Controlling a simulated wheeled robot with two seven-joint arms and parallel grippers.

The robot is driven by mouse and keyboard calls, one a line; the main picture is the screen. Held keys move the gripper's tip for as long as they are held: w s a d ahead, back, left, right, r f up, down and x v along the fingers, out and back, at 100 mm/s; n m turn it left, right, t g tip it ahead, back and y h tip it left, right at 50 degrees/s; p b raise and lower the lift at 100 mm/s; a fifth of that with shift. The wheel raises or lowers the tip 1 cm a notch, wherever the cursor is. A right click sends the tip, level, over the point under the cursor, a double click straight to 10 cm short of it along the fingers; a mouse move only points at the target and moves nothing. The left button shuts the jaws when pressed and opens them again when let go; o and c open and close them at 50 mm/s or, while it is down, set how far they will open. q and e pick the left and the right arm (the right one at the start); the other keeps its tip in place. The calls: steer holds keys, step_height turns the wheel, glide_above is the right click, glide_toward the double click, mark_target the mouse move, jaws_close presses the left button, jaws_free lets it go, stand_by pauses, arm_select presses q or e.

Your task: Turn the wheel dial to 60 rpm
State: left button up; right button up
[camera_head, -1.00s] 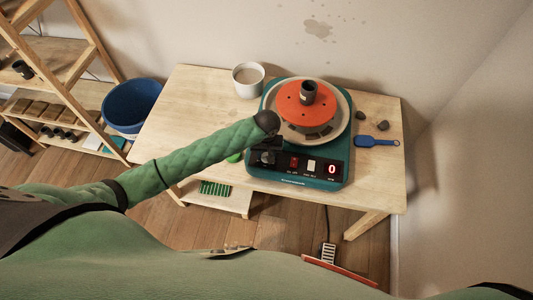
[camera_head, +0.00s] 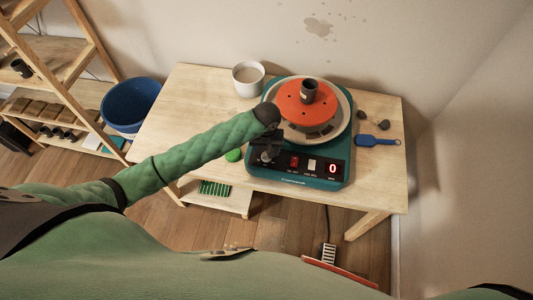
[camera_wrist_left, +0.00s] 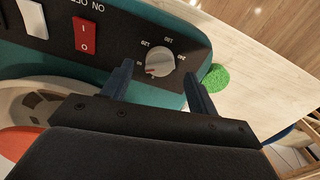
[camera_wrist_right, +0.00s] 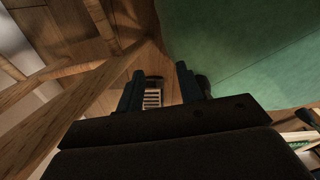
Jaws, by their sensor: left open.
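The teal pottery wheel (camera_head: 323,182) stands on the wooden table, with an orange disc (camera_head: 292,99) and a small dark cylinder (camera_head: 309,90) on top. Its display (camera_head: 333,169) reads 0. The silver dial (camera_wrist_left: 160,61) sits on the black front panel in the left wrist view, beside the red power switch (camera_wrist_left: 86,36). My left gripper (camera_wrist_left: 160,82) is open, its fingers on either side of the dial with visible gaps. In the head view my left gripper (camera_head: 267,150) covers the dial. My right gripper (camera_wrist_right: 160,80) is low, away from the table, its fingers apart and empty.
A white mug (camera_head: 248,80) stands left of the wheel. A green sponge-like disc (camera_wrist_left: 215,78) lies near the dial. A blue tool (camera_head: 377,140) and dark stones (camera_head: 384,125) lie to the right. A blue bucket (camera_head: 131,104) and wooden shelf are at left. A pedal (camera_head: 328,253) is on the floor.

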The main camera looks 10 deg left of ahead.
arm_select(q)
step_height(320, 180, up, 4)
steer(key=shift+f+b, duration=0.2)
steer(key=shift+b, duration=0.5)
steer(key=shift+r, duration=0.75)
